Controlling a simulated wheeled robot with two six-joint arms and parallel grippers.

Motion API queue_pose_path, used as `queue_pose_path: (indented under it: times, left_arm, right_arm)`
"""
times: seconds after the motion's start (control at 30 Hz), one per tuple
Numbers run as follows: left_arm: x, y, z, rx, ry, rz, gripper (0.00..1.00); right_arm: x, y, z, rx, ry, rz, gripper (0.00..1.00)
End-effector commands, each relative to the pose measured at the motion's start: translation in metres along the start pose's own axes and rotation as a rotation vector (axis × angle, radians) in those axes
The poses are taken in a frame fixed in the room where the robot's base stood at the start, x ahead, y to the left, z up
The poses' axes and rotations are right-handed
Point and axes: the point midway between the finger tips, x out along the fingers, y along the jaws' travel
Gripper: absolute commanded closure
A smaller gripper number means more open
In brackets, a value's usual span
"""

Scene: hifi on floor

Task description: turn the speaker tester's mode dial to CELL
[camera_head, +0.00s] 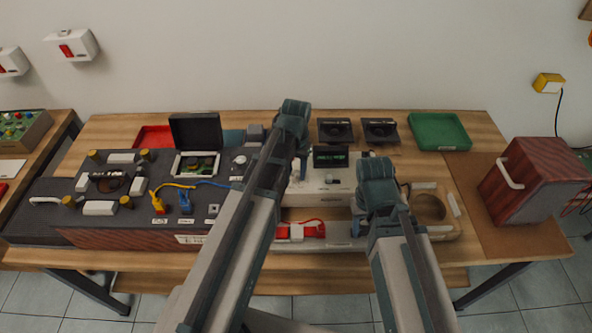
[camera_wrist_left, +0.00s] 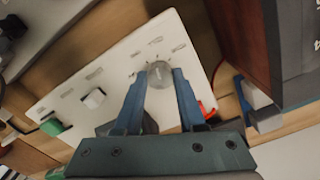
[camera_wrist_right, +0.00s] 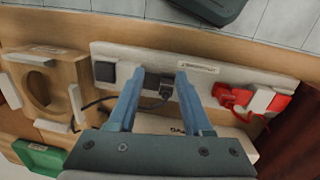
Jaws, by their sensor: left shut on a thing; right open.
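The speaker tester (camera_head: 340,200) is a white box at the middle of the bench, with a dark screen (camera_head: 330,157) showing green writing above it. In the left wrist view its white panel (camera_wrist_left: 112,78) carries small printed marks around a round grey mode dial (camera_wrist_left: 158,60). My left gripper (camera_wrist_left: 160,71) has one finger on each side of the dial and is shut on it. The marks are too blurred to read. In the head view my left arm hides the dial. My right gripper (camera_wrist_right: 161,78) is open and empty above a white strip (camera_wrist_right: 125,54) with a black plug.
A red connector with a cable (camera_wrist_right: 250,98) lies at the strip's right end in the right wrist view. A dark speaker cabinet (camera_head: 130,235) fills the bench's left. A wooden block with a round hole (camera_head: 448,222) and a green tray (camera_head: 440,131) stand right.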

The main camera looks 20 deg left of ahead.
Motion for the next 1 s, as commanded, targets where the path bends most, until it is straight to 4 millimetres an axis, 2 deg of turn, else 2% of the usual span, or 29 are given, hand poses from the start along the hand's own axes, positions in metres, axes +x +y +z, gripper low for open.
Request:
queue_pose_path:
  times: [0.3,0.8,0.83,0.97,1.0]
  left_arm:
    - [0.0001,0.0002,0.0001,0.089,0.0,0.0,1.0]
    - [0.0001,0.0002,0.0002,0.101,0.0,0.0,1.0]
    - [0.0001,0.0002,0.0002,0.101,0.0,0.0,0.55]
    - [0.0001,0.0001,0.0002,0.101,0.0,0.0,0.32]
    - [0.0001,0.0001,0.0002,0.101,0.0,0.0,0.31]
  right_arm:
    - [0.0001,0.0,0.0,0.0,0.0,0.0,0.5]
    - [0.0001,0.0,0.0,0.0,0.0,0.0,0.5]
    - [0.0001,0.0,0.0,0.0,0.0,0.0,0.5]
    - [0.0001,0.0,0.0,0.0,0.0,0.0,0.5]
    - [0.0001,0.0,0.0,0.0,0.0,0.0,0.5]
